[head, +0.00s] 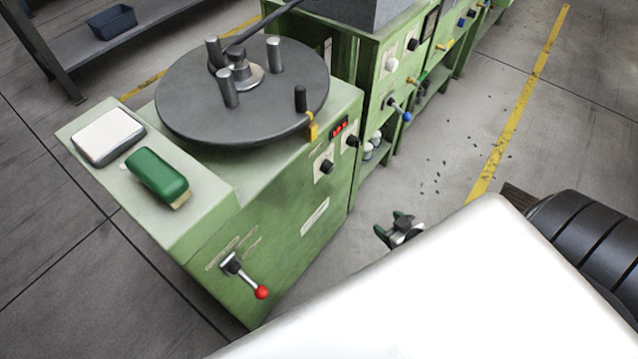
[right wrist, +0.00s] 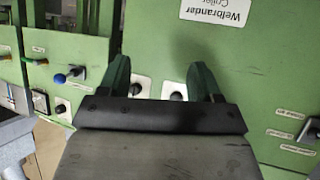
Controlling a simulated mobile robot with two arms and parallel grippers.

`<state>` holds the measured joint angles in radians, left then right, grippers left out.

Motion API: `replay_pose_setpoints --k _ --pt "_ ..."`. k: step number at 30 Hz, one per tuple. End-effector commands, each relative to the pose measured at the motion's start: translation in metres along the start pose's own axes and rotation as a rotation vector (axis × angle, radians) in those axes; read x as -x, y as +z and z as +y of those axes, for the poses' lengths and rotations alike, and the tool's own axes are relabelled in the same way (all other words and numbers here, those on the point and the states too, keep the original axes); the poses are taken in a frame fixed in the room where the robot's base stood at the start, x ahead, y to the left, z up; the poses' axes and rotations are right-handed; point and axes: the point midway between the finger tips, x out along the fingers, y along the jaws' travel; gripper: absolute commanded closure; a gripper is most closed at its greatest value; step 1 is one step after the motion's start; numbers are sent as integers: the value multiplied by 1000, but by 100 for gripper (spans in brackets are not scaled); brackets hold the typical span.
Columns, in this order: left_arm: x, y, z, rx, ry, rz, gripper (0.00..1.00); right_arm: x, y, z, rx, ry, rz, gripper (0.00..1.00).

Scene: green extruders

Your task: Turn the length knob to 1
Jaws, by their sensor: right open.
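The green coiler cabinet (head: 285,225) has two black knobs on white plates on its front, an upper one (head: 352,140) and a lower one (head: 326,167). I cannot read which is the length knob. My right gripper (head: 392,225) is open and empty, apart from the cabinet front. In the right wrist view, which is upside down, its green fingers (right wrist: 160,72) point at the cabinet. One knob (right wrist: 176,96) shows between the fingers; the other (right wrist: 135,89) is by the left finger. Their pointer settings are too small to read. My left gripper is out of view.
A red-tipped lever (head: 248,280) sticks out low on the cabinet. Neighbouring green machines (head: 380,95) carry more knobs and a blue-tipped lever (head: 400,111). Floor right of them is open.

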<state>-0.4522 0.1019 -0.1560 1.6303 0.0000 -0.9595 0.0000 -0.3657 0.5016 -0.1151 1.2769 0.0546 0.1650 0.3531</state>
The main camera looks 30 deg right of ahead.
Motion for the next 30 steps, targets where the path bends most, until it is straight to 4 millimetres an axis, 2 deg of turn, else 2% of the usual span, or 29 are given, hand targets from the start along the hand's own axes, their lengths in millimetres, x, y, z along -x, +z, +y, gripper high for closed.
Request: replay_pose_setpoints --k 1,3,9,12,16,20,28,30 --pt "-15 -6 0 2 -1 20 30 -20 -3 5 9 -27 87 36" --pt "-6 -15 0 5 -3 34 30 -28 -28 6 9 -74 198 36" --pt "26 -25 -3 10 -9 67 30 -30 -88 -8 11 -230 437 36" --pt "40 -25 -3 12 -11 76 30 -25 -106 -16 12 -288 500 36" --pt "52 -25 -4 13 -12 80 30 -21 -119 -22 11 -325 537 36" --pt "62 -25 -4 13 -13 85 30 -28 -127 -26 10 -329 544 36" --pt "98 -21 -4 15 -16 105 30 -67 -151 -40 11 -327 545 36" --pt "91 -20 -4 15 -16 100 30 -77 -157 -44 10 -326 544 36"
